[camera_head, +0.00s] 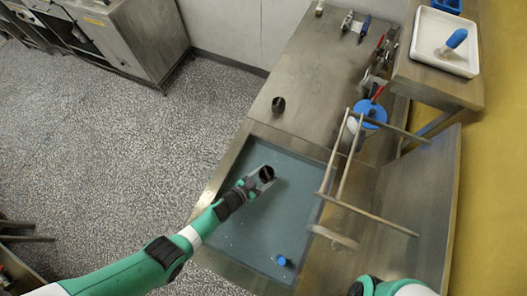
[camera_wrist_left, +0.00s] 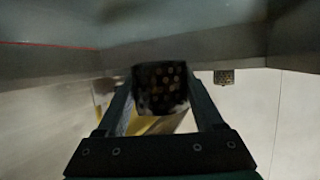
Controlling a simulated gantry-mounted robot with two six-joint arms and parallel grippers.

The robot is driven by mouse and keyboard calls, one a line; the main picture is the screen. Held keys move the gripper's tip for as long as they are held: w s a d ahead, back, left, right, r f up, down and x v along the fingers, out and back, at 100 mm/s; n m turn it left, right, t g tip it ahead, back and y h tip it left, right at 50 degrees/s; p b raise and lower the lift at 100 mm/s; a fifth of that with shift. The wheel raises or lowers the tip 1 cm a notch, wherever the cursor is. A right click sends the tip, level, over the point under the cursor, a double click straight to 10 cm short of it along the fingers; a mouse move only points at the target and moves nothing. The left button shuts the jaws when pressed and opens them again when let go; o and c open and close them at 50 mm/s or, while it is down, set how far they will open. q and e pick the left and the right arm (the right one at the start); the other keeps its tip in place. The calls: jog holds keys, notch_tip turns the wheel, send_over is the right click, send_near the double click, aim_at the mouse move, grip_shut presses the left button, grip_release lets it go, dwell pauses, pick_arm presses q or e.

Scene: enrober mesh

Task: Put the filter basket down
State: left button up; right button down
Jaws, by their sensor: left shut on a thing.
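My left gripper (camera_head: 256,182) is over the blue-grey sunken basin and shut on a dark filter basket (camera_head: 266,173). In the left wrist view the dark, perforated filter basket (camera_wrist_left: 160,88) sits between the two fingers (camera_wrist_left: 160,100). Whether it touches the basin floor is not clear. A second dark cup-like piece (camera_head: 278,104) stands on the steel counter just beyond the basin's far edge. A small perforated piece also shows in the left wrist view (camera_wrist_left: 224,77), right of the fingers. Only part of my right arm shows at the bottom, with its gripper out of sight.
The basin (camera_head: 240,240) has bare floor around the gripper and a small blue-topped item (camera_head: 282,261) near its front. A rod frame (camera_head: 345,205) stands at its right, near a blue-lidded container (camera_head: 370,112). A white tray (camera_head: 440,58) sits on a raised shelf.

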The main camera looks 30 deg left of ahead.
pick_arm(q)
jog(key=shift+f+b, duration=5.2)
jog(key=shift+f, duration=0.8)
jog(key=o, duration=1.4)
jog(key=shift+r, duration=0.25)
jog(key=r+p, duration=0.2)
jog(key=p, duration=0.1)
jog(key=shift+s+a, duration=0.1)
jog(key=shift+s, duration=0.25)
jog(key=p+v, duration=0.1)
jog(key=v, duration=0.2)
jog(key=p+v, duration=0.1)
jog(key=shift+s+a+f+p, duration=0.1)
jog(key=shift+s+f+p, duration=0.15)
jog(key=shift+p, duration=0.05)
